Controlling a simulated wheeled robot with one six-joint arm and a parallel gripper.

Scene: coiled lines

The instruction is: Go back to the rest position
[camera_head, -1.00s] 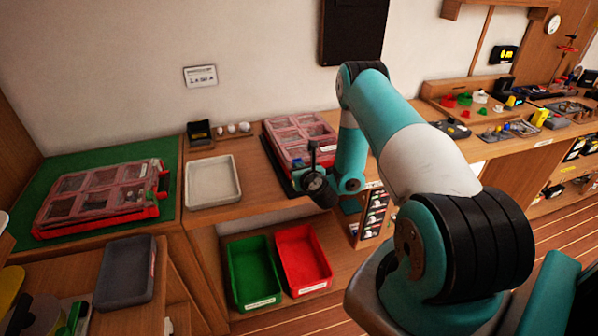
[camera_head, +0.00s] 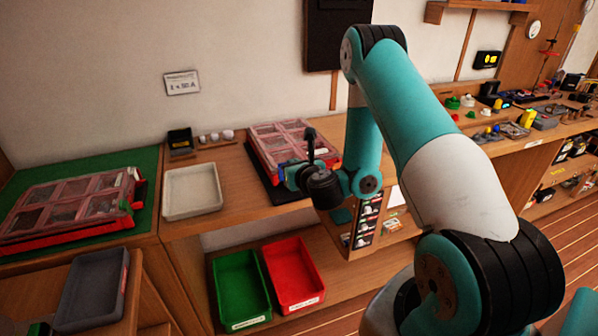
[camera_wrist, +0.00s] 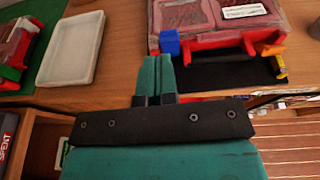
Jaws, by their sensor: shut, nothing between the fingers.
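My gripper (camera_wrist: 154,80) shows in the wrist view with its two teal fingers together and nothing between them. It points toward the bench's front edge, just in front of a red case with clear lid compartments (camera_wrist: 205,38). In the head view my arm bends down, and its wrist (camera_head: 318,180) hangs in front of the same case (camera_head: 285,140), hiding part of it. The gripper's fingertips are hard to make out in the head view.
A white tray (camera_head: 192,192) lies left of the case. Another red case (camera_head: 70,208) sits on a green mat (camera_head: 35,182). Green (camera_head: 240,290) and red (camera_head: 292,275) bins stand on the shelf below. A grey bin (camera_head: 92,290) is at lower left.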

